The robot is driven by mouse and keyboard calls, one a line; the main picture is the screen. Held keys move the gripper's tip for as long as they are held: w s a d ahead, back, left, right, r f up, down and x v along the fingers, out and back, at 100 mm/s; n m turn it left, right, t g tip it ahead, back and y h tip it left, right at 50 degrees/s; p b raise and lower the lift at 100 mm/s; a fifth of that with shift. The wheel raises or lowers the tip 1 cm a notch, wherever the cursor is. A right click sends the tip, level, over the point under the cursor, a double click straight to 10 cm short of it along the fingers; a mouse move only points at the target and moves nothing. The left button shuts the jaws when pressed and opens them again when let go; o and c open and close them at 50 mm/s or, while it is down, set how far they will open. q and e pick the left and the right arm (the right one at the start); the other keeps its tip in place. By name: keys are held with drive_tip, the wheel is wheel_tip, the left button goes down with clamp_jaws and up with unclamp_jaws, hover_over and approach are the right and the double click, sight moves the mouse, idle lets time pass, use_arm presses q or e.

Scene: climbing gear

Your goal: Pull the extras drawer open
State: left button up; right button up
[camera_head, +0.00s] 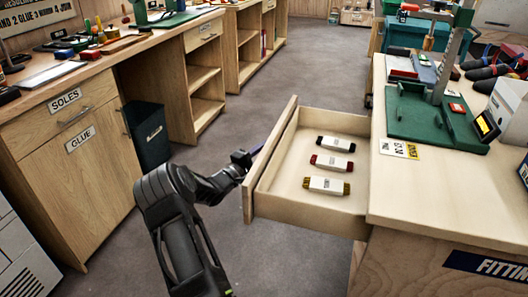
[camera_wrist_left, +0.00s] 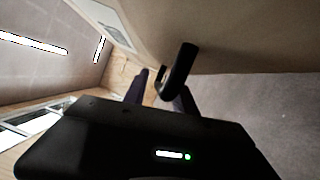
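The extras drawer (camera_head: 310,205) stands pulled well out from the right-hand bench. Its wooden front panel (camera_head: 270,155) faces left, and three banded bundles lie inside: black (camera_head: 336,144), red (camera_head: 331,162) and yellow-brown (camera_head: 326,185). My left gripper (camera_head: 252,154) is at the outer side of the panel, which partly hides its fingers. In the left wrist view the drawer's dark curved handle (camera_wrist_left: 180,70) is at the two fingertips (camera_wrist_left: 164,86). The fingers stand apart near the handle; whether they press on it is unclear. My right gripper is out of view.
A green-based press (camera_head: 425,115) and a white label card (camera_head: 400,148) are on the right bench (camera_head: 460,190). A dark bin (camera_head: 148,135) stands by the left cabinets, which are labelled SOLES and GLUE (camera_head: 80,140). The floor between is clear.

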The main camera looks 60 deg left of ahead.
use_arm(q)
drive_tip(key=p+v, duration=0.1)
drive_tip(key=v, duration=0.6)
drive_tip(key=shift+s, duration=0.3)
drive_tip(key=shift+d, duration=0.1)
